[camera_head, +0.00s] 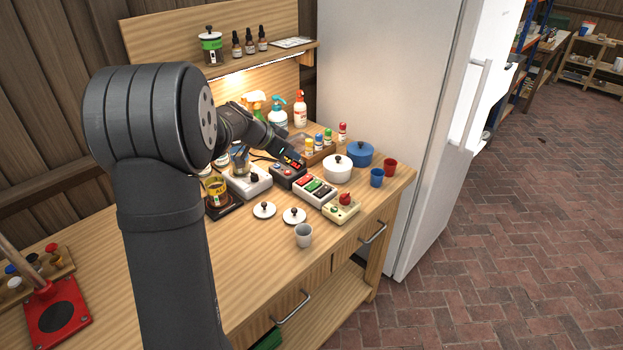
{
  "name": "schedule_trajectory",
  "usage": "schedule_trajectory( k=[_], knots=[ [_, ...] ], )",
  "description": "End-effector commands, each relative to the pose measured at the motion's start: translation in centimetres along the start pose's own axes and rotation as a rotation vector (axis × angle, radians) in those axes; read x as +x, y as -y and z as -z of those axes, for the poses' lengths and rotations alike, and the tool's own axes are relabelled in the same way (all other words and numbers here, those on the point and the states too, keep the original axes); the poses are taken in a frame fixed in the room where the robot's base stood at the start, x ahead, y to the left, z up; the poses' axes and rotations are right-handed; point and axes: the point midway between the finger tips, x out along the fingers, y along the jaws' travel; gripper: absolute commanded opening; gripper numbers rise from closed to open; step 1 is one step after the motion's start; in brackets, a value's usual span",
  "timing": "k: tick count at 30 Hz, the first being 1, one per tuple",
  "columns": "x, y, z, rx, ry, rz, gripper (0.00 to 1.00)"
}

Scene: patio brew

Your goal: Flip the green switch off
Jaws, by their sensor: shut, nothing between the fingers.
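The switch panel (326,197) is a pale box on the wooden counter with a row of coloured rocker switches. Its green switch (314,186) sits between red and dark ones; whether it is on or off is too small to tell. My gripper (296,164) is shut and empty. It points down and to the right over the dark control box, behind and to the left of the switch panel. It appears apart from the green switch. My arm hides part of the counter to the left.
Around the panel stand a dark control box (286,178), a yellowish box with a red knob (341,208), a white pot (337,168) and a blue pot (360,153). Two white lids and a grey cup (303,235) lie in front. Spray bottles (299,108) stand behind.

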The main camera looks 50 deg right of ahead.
Motion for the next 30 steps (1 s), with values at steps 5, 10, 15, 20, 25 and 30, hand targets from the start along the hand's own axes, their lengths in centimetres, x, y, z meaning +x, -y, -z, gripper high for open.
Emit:
schedule_trajectory(
  k=[5,10,15,20,25,30],
  knots=[
    [-0.4,-1.3,-1.2,-0.058,-0.085,0.080,0.00],
    [-0.7,-1.8,-2.0,-0.088,-0.112,0.123,0.00],
    [-0.7,-1.8,-2.2,-0.094,-0.117,0.131,0.00],
    [-0.7,-1.8,-2.1,-0.093,-0.116,0.130,0.00],
    [-0.1,-1.8,-2.1,-0.093,-0.115,0.128,0.00],
    [2.3,-1.5,-1.9,-0.093,-0.113,0.126,0.00]
  ],
)
